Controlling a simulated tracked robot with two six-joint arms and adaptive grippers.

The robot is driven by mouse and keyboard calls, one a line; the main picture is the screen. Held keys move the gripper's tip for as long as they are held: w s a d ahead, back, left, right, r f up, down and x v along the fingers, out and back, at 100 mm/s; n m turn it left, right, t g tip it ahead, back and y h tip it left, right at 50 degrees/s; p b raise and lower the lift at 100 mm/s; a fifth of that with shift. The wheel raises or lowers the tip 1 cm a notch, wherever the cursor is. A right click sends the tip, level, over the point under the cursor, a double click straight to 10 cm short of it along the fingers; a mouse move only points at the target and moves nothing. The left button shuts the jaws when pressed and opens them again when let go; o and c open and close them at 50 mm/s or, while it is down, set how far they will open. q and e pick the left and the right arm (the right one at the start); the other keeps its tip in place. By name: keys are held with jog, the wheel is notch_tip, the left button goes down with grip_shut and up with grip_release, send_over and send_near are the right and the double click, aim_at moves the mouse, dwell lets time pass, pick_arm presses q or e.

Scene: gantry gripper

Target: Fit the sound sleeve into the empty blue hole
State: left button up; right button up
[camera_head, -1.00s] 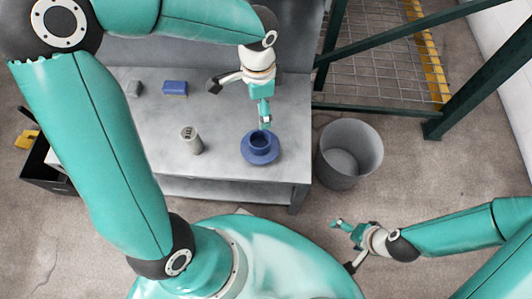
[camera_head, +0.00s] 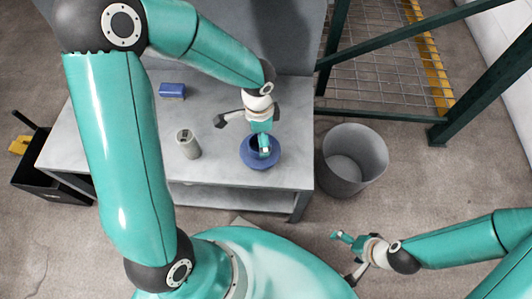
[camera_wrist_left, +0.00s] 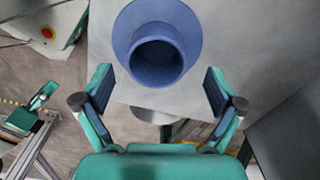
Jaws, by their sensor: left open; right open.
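A blue flanged ring (camera_head: 248,158) with a round hole lies near the right front of the grey table. In the left wrist view the blue flanged ring (camera_wrist_left: 190,18) shows a raised collar, and its hole looks empty. My left gripper (camera_head: 264,149) is open over this ring. In the wrist view its fingers stand apart on either side of the collar, with no visible contact. A grey cylinder (camera_head: 190,148) with a dark-marked top stands upright to the left; I cannot tell if it is the sleeve. My right gripper (camera_head: 344,239) is open and empty, off the table.
A blue block (camera_head: 172,90) lies at the back of the grey table (camera_head: 225,172). A grey bin (camera_head: 368,185) stands on the floor right of the table. A dark green frame (camera_head: 480,90) rises behind it. A black crate (camera_head: 45,180) is at the left.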

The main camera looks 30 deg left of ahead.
aim_at(249, 151)
pick_arm(q)
notch_tip(249, 151, down, 4)
jog(key=shift+r+b, duration=0.1)
jog(key=shift+b, duration=0.55)
jog(key=shift+s, duration=0.1)
jog(key=shift+c, duration=0.2)
jog(key=c, duration=1.3)
jog(key=shift+c, duration=0.4)
jog(key=shift+r, duration=0.15)
